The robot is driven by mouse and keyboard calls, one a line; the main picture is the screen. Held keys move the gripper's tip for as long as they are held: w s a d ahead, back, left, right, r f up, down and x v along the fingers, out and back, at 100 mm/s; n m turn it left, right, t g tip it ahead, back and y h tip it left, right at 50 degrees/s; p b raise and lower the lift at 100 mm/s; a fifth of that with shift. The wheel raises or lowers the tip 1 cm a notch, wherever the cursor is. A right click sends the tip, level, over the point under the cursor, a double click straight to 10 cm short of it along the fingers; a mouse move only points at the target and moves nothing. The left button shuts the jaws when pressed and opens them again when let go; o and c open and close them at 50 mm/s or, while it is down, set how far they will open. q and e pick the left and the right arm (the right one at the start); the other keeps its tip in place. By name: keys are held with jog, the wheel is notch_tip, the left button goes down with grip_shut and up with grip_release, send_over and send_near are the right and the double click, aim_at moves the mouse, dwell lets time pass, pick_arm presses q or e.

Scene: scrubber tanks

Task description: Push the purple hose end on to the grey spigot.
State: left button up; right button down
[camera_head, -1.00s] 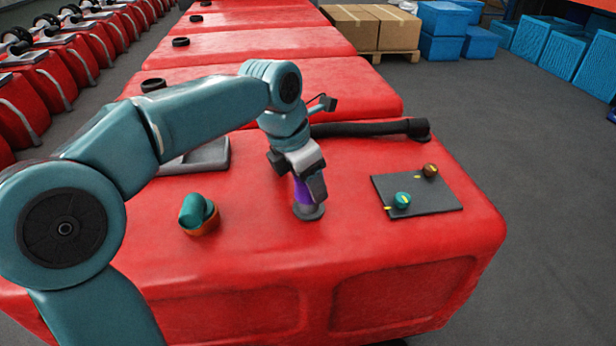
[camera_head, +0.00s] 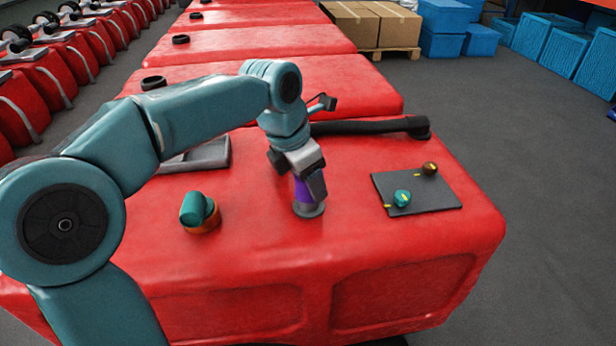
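The purple hose end (camera_head: 301,191) stands upright between the fingers of my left gripper (camera_head: 309,184), on the red tank top (camera_head: 260,245). My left gripper comes down on it from above and looks shut around it. The grey spigot (camera_head: 308,210) shows as a round grey base directly below the purple piece. The purple piece meets or nearly meets it; the fingers hide part of the join, so I cannot tell how far it is on. My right gripper is not in view.
A teal piece on an orange ring (camera_head: 203,227) sits to the left. A dark mat (camera_head: 440,199) with a teal knob (camera_head: 402,198) and a brown knob (camera_head: 430,168) lies to the right. A black hose (camera_head: 370,128) and a grey tray (camera_head: 208,154) lie behind.

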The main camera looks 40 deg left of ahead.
pick_arm(q)
jog(key=shift+f+b, duration=1)
jog(key=shift+f, duration=0.65)
jog(key=o, duration=1.4)
jog(key=shift+r, duration=0.1)
jog(key=shift+c, duration=0.2)
jog(key=shift+r, duration=0.1)
notch_tip(320, 180, up, 9)
jog(key=p, duration=0.9)
jog(key=shift+f, duration=0.35)
